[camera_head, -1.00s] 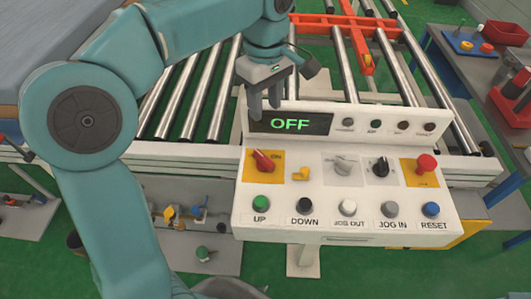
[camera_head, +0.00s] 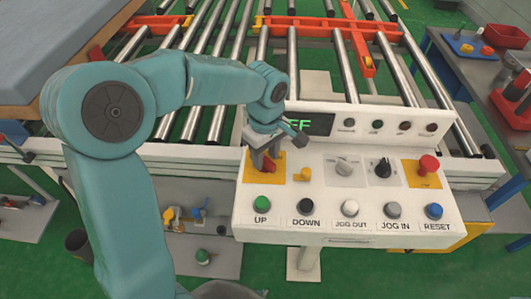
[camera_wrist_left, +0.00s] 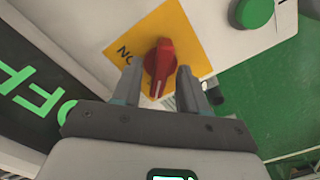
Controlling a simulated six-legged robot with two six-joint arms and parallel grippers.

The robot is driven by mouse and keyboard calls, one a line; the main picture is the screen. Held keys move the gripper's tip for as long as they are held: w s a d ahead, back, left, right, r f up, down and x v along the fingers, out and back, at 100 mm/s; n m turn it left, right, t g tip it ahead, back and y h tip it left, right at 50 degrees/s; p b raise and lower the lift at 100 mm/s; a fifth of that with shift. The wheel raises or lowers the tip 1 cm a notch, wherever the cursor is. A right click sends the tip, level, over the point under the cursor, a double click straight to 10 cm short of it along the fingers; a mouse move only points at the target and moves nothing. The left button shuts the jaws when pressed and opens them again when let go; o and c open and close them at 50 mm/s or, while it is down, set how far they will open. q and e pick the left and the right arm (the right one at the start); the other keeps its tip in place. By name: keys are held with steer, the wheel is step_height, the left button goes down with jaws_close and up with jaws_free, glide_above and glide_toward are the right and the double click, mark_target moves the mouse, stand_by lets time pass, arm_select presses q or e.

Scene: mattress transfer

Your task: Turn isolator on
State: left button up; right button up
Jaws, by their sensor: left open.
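The isolator is a red rotary knob on a yellow plate at the left of the white control panel. In the head view the red knob (camera_head: 264,173) is partly hidden by my left gripper (camera_head: 263,160). In the left wrist view the red knob (camera_wrist_left: 159,66) sits between the two fingers of my left gripper (camera_wrist_left: 157,82), which is open around it. Contact with the knob cannot be told. The yellow plate (camera_wrist_left: 185,38) shows "ON" lettering. The display (camera_head: 318,124) is partly covered by my arm; green letters of "OFF" show. My right gripper is not in view.
The panel (camera_head: 320,165) also carries a row of push buttons, including a green UP button (camera_head: 262,204), and a red emergency knob (camera_head: 429,164) at the right. A roller conveyor (camera_head: 222,100) lies behind. A blue-grey mattress (camera_head: 60,35) is at the upper left.

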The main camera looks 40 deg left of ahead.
arm_select(q)
steer(key=shift+s, duration=0.1)
jaws_close()
steer(key=m, duration=0.8)
steer(key=shift+r+m, duration=0.1)
steer(key=shift+m, duration=0.2)
steer(key=m, duration=0.4)
steer(key=shift+m, duration=0.3)
steer(key=shift+w+a+m+p, duration=0.1)
steer(key=shift+m+p, duration=0.1)
steer(key=shift+m, duration=0.9)
steer(key=shift+w+m+p, duration=0.1)
steer(key=shift+m+p, duration=0.05)
steer(key=shift+m, duration=0.95)
